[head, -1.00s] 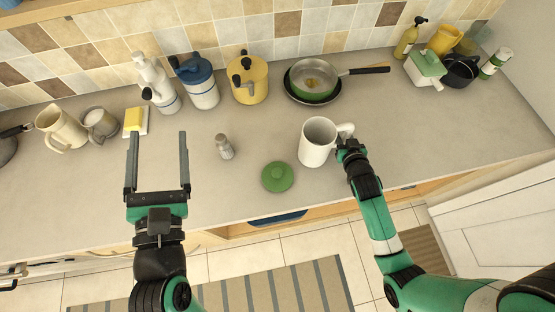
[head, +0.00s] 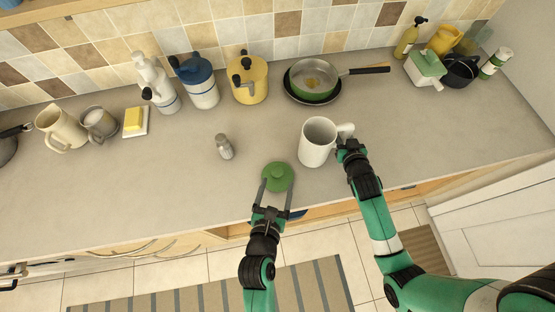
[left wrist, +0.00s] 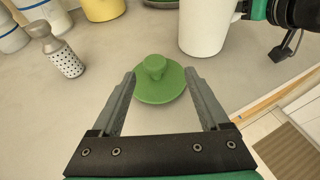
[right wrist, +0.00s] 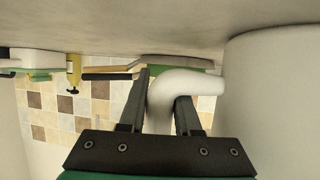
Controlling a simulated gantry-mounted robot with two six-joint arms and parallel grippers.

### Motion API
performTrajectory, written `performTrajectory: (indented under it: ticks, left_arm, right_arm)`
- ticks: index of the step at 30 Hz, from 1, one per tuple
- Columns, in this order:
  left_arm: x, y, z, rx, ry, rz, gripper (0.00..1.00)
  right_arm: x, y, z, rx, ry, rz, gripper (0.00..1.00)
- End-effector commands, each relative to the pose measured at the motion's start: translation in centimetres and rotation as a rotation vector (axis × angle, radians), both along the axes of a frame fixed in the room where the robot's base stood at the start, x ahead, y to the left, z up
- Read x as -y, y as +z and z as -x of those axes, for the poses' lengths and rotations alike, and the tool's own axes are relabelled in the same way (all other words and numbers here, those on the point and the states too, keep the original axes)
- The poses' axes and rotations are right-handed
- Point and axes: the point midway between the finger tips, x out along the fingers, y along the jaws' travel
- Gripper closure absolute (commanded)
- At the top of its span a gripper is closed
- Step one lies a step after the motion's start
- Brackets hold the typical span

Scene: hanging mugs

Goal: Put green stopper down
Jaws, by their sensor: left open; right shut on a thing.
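The green stopper (head: 278,177), a round lid with a knob, rests on the counter near its front edge, left of the white mug (head: 318,142). My left gripper (head: 277,187) is open, with its fingers on either side of the stopper's near part. In the left wrist view the stopper (left wrist: 158,80) lies just ahead of and between the fingertips (left wrist: 160,80). My right gripper (head: 350,146) is shut on the mug's handle. The handle (right wrist: 185,85) shows between its fingers in the right wrist view. The mug stands upright.
A small shaker (head: 224,147) stands left of the stopper. A yellow moka pot (head: 248,82), a blue-lidded jar (head: 200,88) and a green pan (head: 312,80) stand along the back. The counter (head: 180,190) is clear at front left.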

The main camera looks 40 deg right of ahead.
Motion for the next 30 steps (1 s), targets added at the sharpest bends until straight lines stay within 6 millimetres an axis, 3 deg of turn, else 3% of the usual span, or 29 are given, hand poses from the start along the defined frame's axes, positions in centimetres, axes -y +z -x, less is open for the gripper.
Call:
performTrajectory:
  ticks: [8, 18, 27, 30]
  left_arm:
    - [0.8, -0.4, -0.7, 0.001, 0.001, 0.001, 0.21]
    - [3.8, -1.7, -3.6, 0.0, -0.001, 0.001, 0.21]
    - [4.2, -2.0, -3.9, 0.001, 0.001, 0.001, 0.21]
    - [4.1, -2.0, -3.9, 0.001, 0.001, 0.001, 0.36]
  right_arm:
    - [0.0, 0.0, 0.0, -0.001, 0.0, -0.001, 1.0]
    - [0.0, 0.0, 0.0, -0.001, 0.0, -0.001, 1.0]
    - [0.0, 0.0, 0.0, -0.001, 0.0, -0.001, 1.0]
    - [0.0, 0.0, 0.0, -0.001, 0.0, -0.001, 1.0]
